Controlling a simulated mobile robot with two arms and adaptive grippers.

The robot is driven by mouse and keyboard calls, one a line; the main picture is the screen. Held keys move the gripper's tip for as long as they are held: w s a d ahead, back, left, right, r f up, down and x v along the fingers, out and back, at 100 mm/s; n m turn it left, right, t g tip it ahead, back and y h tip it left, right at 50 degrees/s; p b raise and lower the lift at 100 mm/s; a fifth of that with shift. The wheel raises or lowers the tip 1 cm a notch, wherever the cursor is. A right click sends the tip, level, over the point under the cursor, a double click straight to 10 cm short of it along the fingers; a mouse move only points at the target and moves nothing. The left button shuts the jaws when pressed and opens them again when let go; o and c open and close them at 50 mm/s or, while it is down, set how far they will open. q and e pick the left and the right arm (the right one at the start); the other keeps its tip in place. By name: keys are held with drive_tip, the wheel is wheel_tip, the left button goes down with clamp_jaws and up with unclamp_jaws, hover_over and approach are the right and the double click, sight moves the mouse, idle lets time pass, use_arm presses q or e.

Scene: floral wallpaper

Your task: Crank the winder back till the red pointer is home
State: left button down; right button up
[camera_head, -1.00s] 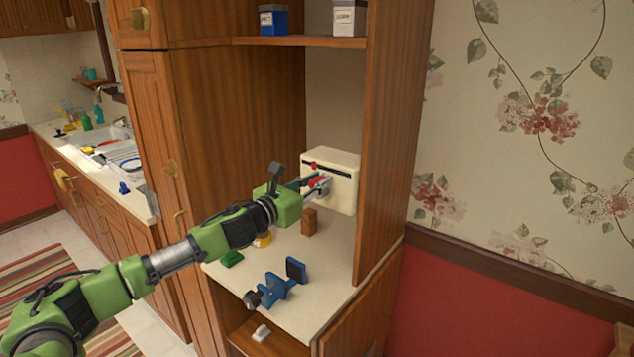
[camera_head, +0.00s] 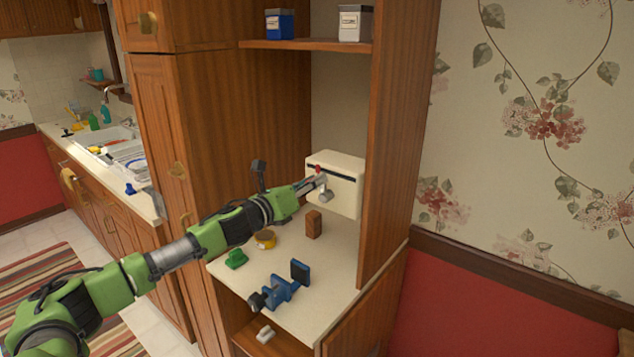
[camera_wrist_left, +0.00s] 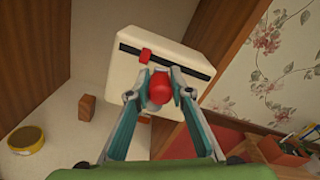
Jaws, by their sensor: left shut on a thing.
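The winder is a cream box (camera_head: 347,199) at the back of the cabinet counter, with a dark slot across its upper front. Its red pointer (camera_wrist_left: 145,56) sits in the slot, nearer the left end than the right; it also shows in the head view (camera_head: 317,169). The crank's red knob (camera_wrist_left: 160,90) is between the fingers of my left gripper (camera_wrist_left: 160,82), which is shut on it just below the slot. In the head view my left gripper (camera_head: 318,181) hides the knob. The grey crank part (camera_head: 327,196) shows just below the fingers. My right gripper is not in view.
On the counter (camera_head: 335,262) stand a brown block (camera_head: 313,224), a yellow roll (camera_head: 265,239), a green item (camera_head: 236,258) and a blue clamp-like tool (camera_head: 280,290). A shelf (camera_head: 305,43) is above. The cabinet's side panel (camera_head: 393,150) is close right of the winder.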

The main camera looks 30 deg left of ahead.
use_arm(q)
drive_tip(key=a+f+n, duration=0.1)
drive_tip(key=f+n, duration=0.1)
drive_tip(key=n, duration=0.4)
drive_tip(key=a+f+n+p, duration=0.1)
drive_tip(key=a+f+n, duration=0.1)
drive_tip(key=n, duration=0.4)
drive_tip(key=a+f+n, duration=0.1)
drive_tip(key=f+n, duration=0.2)
drive_tip(key=n, duration=0.4)
drive_tip(key=shift+w+a+f, duration=0.15)
drive_tip(key=shift+w+f, duration=0.05)
drive_tip(key=shift+f, duration=0.05)
drive_tip(key=n, duration=0.1)
drive_tip(key=f+n, duration=0.1)
drive_tip(key=n, duration=0.1)
drive_tip(key=d+n+p, duration=0.1)
drive_tip(key=shift+f, duration=0.35)
drive_tip(key=shift+d+f+n, duration=0.2)
drive_tip(key=shift+n, duration=0.55)
drive_tip(key=shift+d+f+n, duration=0.2)
drive_tip(key=shift+n, duration=0.55)
drive_tip(key=c, duration=1.9)
unclamp_jaws()
drive_tip(key=shift+d, duration=0.1)
drive_tip(key=shift+o, duration=0.4)
drive_tip(key=shift+w+f, duration=0.1)
